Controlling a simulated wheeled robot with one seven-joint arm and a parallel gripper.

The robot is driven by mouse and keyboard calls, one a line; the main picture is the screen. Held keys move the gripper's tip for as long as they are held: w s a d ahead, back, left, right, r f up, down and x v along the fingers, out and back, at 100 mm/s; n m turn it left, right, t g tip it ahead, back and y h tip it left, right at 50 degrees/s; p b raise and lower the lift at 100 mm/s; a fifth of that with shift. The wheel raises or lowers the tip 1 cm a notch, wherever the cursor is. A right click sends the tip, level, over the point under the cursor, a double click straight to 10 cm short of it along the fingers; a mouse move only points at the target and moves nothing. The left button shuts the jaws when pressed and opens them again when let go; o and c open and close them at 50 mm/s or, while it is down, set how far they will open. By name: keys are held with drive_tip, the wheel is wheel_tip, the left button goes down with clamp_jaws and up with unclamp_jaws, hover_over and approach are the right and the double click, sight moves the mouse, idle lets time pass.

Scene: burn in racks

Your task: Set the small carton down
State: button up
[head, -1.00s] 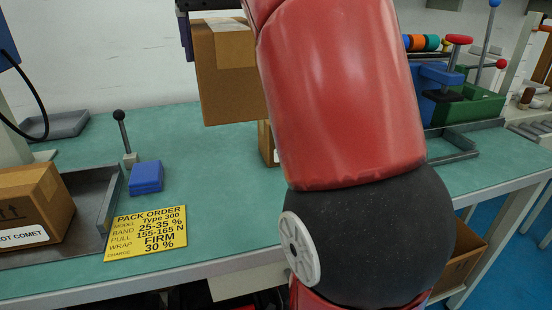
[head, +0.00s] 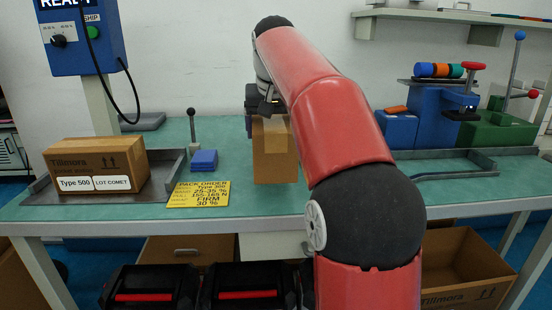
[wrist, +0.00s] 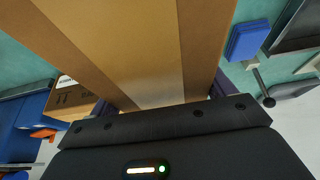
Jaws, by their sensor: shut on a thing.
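The small carton (head: 274,157) is plain brown with a tape strip, upright over the middle of the green bench in the head view. My gripper (head: 264,106) is shut on its upper part. In the wrist view the carton (wrist: 130,45) fills the upper middle, in front of my gripper (wrist: 160,108). Its lower edge appears at or very near the bench top; I cannot tell whether it touches. My arm covers the area to its right.
A labelled Type 500 carton (head: 97,170) sits on a grey tray at left. A blue block (head: 203,159), a lever and a yellow pack order card (head: 199,194) lie left of the small carton. Another carton (wrist: 70,98) shows in the wrist view. Blue and green machines (head: 440,120) stand right.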

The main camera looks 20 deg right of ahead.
drive_tip(key=shift+w+f+b, duration=0.1)
drive_tip(key=shift+f+b, duration=2.2)
drive_tip(key=shift+f, duration=0.1)
drive_tip(key=shift+r, duration=0.15)
drive_tip(key=o, duration=1.7)
drive_tip(key=shift+f, duration=0.25)
drive_tip(key=p+v, duration=0.4)
drive_tip(key=v, duration=0.8)
drive_tip(key=shift+r, duration=0.15)
